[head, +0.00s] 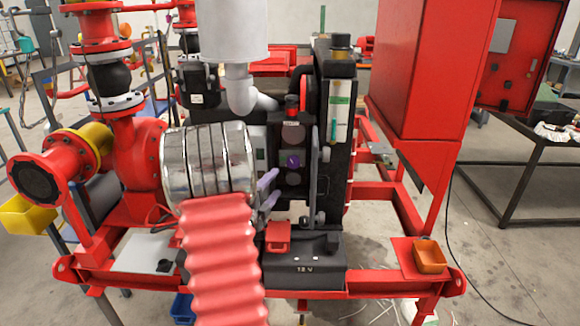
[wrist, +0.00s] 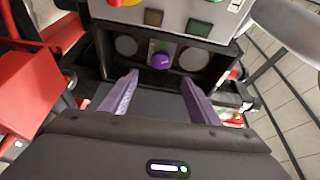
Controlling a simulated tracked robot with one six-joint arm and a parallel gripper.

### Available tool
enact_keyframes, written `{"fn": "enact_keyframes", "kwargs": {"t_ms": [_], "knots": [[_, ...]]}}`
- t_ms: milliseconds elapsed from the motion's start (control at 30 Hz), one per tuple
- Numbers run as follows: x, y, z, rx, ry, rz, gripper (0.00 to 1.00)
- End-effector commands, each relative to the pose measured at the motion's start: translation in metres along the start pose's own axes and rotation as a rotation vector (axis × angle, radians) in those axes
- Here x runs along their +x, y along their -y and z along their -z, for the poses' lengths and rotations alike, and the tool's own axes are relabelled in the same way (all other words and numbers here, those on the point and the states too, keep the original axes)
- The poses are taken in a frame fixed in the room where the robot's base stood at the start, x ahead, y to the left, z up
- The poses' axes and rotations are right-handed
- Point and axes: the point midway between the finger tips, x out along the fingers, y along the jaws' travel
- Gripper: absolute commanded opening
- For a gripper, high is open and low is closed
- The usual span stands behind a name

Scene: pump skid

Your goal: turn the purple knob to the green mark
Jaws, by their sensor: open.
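The purple knob (head: 292,161) sits on the dark front of the machine, between two round grey discs. A thin pale line shows on its face in the head view. It also shows in the wrist view (wrist: 160,61), just beyond and between my fingertips. My gripper (head: 276,184) has pale purple fingers, spread apart and empty, left of and below the knob in the head view. In the wrist view my gripper (wrist: 160,80) points at the knob, with a visible gap before it.
Above the knob is a pale panel (wrist: 175,15) with coloured buttons and small square windows. A black battery box (head: 304,268) marked 12 V and a small red box (head: 278,236) stand below. A large red cabinet (head: 420,75) rises at the right.

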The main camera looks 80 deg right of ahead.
Motion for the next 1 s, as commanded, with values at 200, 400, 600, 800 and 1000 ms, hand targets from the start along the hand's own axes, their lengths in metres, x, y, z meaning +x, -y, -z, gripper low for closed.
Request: {"fn": "enact_keyframes", "kwargs": {"t_ms": [200, 400, 600, 800, 1000], "knots": [[0.001, 0.0, 0.001, 0.001, -0.004, 0.002, 0.56], [0.003, 0.0, 0.001, 0.001, -0.003, 0.002, 0.56], [0.019, 0.0, 0.001, 0.001, -0.003, 0.002, 0.56], [0.048, 0.0, 0.001, 0.001, -0.003, 0.002, 0.56], [0.079, 0.0, 0.001, 0.001, -0.003, 0.002, 0.56]]}}
